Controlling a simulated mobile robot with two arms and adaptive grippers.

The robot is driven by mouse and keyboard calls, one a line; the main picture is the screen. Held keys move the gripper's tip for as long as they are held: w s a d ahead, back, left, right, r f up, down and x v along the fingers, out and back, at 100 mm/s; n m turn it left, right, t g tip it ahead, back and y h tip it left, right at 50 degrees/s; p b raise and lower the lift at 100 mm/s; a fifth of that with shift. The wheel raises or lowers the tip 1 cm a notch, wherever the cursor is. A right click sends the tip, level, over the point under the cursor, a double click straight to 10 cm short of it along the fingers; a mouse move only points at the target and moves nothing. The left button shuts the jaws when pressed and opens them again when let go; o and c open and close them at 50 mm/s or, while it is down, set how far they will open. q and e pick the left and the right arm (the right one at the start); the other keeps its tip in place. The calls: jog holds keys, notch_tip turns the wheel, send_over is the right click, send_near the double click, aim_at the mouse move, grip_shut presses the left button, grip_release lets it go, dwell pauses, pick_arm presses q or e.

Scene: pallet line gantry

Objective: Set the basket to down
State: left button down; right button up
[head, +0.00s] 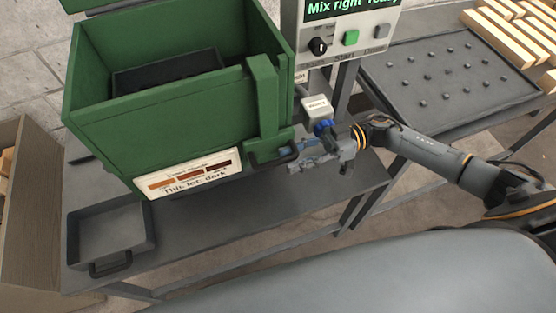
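A large green open-topped box (165,108) stands on the grey bench, with a dark tray-like recess (168,71) inside. I cannot tell which part is the basket. A green upright (264,97) at its right side has a dark loop handle (270,158) at its foot. A small white labelled block (316,106) with a blue part below it sits right of the upright; its label is too small to read. My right gripper (302,156) is just right of the loop handle, its fingers apart and seemingly empty. Contact with the handle is unclear. My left gripper is out of view.
A control panel (350,38) with a black knob and green button stands behind. A shallow grey tray (110,235) lies at the bench's left. A studded grey table (450,75) and wooden slats (515,30) are at right. The bench front (240,215) is clear.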

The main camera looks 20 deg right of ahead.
jog(key=d, duration=0.7)
jog(key=shift+w, duration=0.15)
